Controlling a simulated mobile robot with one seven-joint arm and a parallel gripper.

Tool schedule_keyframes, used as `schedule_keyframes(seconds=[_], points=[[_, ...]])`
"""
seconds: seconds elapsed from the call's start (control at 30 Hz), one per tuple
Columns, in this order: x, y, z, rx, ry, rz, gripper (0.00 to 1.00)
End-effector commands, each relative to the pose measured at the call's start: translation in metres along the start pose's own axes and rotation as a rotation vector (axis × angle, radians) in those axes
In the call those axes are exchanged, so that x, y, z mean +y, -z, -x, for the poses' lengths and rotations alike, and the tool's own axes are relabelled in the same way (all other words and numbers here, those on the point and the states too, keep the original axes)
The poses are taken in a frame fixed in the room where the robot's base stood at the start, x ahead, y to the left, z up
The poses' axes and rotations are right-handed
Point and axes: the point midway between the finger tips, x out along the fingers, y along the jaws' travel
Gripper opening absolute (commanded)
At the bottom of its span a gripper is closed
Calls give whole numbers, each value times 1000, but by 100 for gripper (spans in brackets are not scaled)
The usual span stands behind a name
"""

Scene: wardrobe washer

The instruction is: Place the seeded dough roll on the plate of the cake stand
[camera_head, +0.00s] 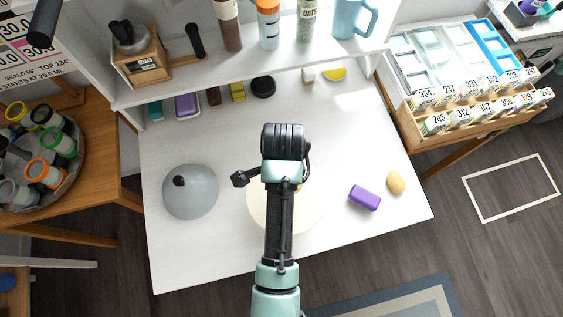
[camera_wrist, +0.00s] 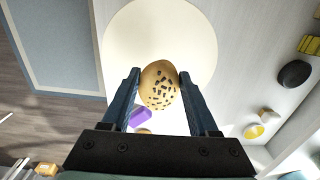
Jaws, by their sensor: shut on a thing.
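The seeded dough roll (camera_wrist: 160,86), tan with dark seeds, is between the two fingers of my gripper (camera_wrist: 159,76) in the wrist view. My gripper is shut on it. The cream round plate of the cake stand (camera_wrist: 160,28) shows beyond the roll, which overlaps the plate's near edge in that view. I cannot tell whether the roll touches the plate. In the head view my arm covers much of the plate (camera_head: 311,212), and the fingers and most of the roll are hidden.
A grey dome lid with a black knob (camera_head: 190,193) stands left of the plate. A purple block (camera_head: 364,197) and a plain tan roll (camera_head: 396,182) lie to its right. Small items, including a black round one (camera_head: 263,86), line the back under a shelf (camera_head: 240,73).

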Motion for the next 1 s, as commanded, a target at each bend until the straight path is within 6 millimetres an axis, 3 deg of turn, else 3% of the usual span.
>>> schedule_keyframes(seconds=[0.43, 0.87, 0.9, 1.0], points=[[0, 0, -54, 0, -1, -1, 5], [0, 1, -61, 1, 0, -3, 5], [0, 0, -60, 1, 1, -3, 67], [0, 0, -60, 1, 1, -2, 85]])
